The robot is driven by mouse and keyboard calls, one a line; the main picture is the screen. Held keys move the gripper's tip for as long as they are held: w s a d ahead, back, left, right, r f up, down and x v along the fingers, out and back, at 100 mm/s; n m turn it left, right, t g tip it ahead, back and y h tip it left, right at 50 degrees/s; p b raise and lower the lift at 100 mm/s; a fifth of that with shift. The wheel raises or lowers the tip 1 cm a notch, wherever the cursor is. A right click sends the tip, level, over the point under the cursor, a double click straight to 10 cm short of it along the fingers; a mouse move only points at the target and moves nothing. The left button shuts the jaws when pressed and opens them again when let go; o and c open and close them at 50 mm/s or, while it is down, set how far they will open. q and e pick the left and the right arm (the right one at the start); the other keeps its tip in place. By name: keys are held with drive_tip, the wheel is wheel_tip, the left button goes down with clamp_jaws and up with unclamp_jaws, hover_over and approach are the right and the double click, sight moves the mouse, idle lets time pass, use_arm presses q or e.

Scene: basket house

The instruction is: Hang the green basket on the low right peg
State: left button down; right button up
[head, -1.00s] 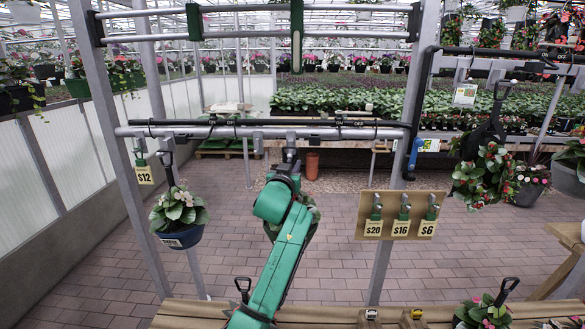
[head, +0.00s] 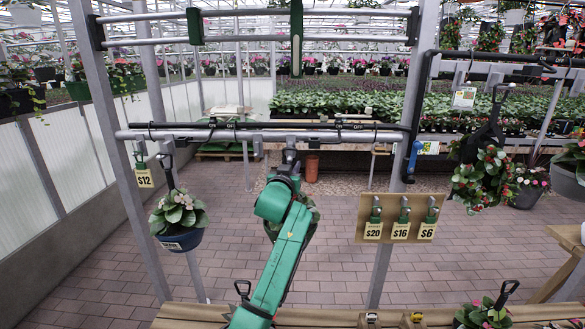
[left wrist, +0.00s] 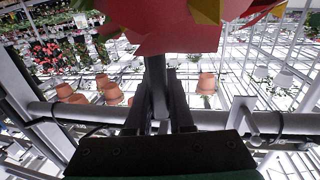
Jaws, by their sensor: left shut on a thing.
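My left gripper (head: 289,158) is at the low rail (head: 215,134), near its middle. In the left wrist view it is shut on a dark upright handle (left wrist: 158,88), below a red, yellow and green plant mass (left wrist: 175,25). In the head view my green arm covers most of the held plant; some leaves (head: 313,212) show beside it. The held pot's colour is hidden. Hooks hang on the low rail, one right of the gripper (head: 378,147); I cannot tell for sure which is the low right peg. A peg (left wrist: 244,108) also shows in the left wrist view. My right gripper is out of view.
A blue basket (head: 180,241) hangs at the rail's left end. A dark basket with red flowers (head: 488,172) hangs at the right. A price board (head: 398,218) stands below the rail by the right post (head: 393,170). A wooden bench (head: 330,318) with plants is in front.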

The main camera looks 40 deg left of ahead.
use_arm(q)
drive_tip(key=shift+r, duration=0.1)
drive_tip(key=shift+w+a+f+b, duration=0.1)
drive_tip(key=shift+f+b, duration=0.45)
drive_tip(key=shift+f, duration=0.1)
drive_tip(key=c, duration=0.7)
unclamp_jaws()
